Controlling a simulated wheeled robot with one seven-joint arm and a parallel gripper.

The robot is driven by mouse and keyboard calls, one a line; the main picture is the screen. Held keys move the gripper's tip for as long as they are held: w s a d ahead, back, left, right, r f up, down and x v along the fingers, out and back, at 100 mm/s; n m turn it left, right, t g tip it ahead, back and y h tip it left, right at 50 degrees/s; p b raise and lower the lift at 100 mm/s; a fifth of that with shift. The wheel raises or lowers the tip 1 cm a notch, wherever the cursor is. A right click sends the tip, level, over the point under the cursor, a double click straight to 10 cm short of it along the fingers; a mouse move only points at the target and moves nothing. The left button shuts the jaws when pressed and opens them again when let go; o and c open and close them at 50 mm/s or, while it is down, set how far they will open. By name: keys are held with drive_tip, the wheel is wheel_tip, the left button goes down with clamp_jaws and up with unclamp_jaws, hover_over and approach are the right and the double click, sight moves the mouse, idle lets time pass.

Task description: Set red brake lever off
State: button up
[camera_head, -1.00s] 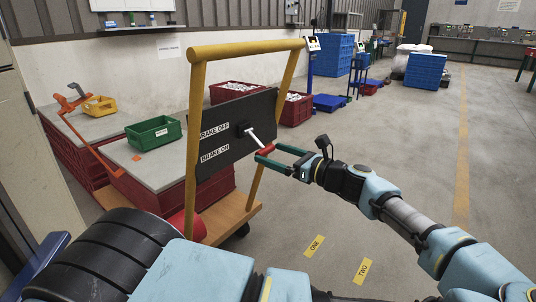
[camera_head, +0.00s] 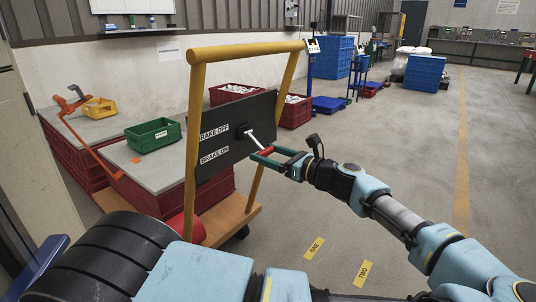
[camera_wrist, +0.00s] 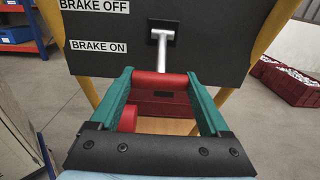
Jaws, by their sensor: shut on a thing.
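The brake lever has a pale metal rod (camera_head: 255,139) and a red crosswise handle (camera_wrist: 160,80). Its rod comes out of a black pivot on the dark panel (camera_head: 222,155) and slopes down toward me, its outer end near the height of the BRAKE ON label (camera_wrist: 99,46). The BRAKE OFF label (camera_head: 214,130) sits above that one. My gripper (camera_head: 270,155), with green fingers, is shut on the red handle. In the wrist view the handle spans the gap between both fingers (camera_wrist: 160,84), touching each.
The panel hangs in a yellow trolley frame (camera_head: 196,130) over a wooden base. Grey-topped red crates (camera_head: 150,170) carry a green bin (camera_head: 153,135) at left. Red bins of white parts (camera_head: 295,110) stand behind.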

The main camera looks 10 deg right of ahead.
sight(258, 142)
clamp_jaws()
drive_tip(key=shift+r+p, duration=0.15)
drive_tip(key=shift+p, duration=0.3)
drive_tip(key=r+g+h+p, duration=0.1)
drive_tip(key=p, duration=0.4)
drive_tip(key=r+g+h+p, duration=0.1)
drive_tip(key=r+p, duration=0.1)
drive_tip(key=p, duration=0.3)
drive_tip(key=s+r+g+h+p, duration=0.1)
drive_tip(key=g+p, duration=0.1)
drive_tip(key=p, duration=0.4)
drive_tip(key=shift+d+r+h, duration=0.3)
drive_tip(key=shift+d+h, duration=0.1)
drive_tip(key=r+g+h+p, duration=0.1)
drive_tip(key=g+p, duration=0.1)
drive_tip(key=p, duration=0.3)
drive_tip(key=r+g+h+p, duration=0.1)
drive_tip(key=g+h+p, duration=0.1)
drive_tip(key=p, duration=0.3)
drive_tip(key=shift+w+a+r, duration=0.2)
drive_tip(key=shift+w+r, duration=0.15)
drive_tip(key=shift+r, duration=0.05)
drive_tip(key=shift+h, duration=0.3)
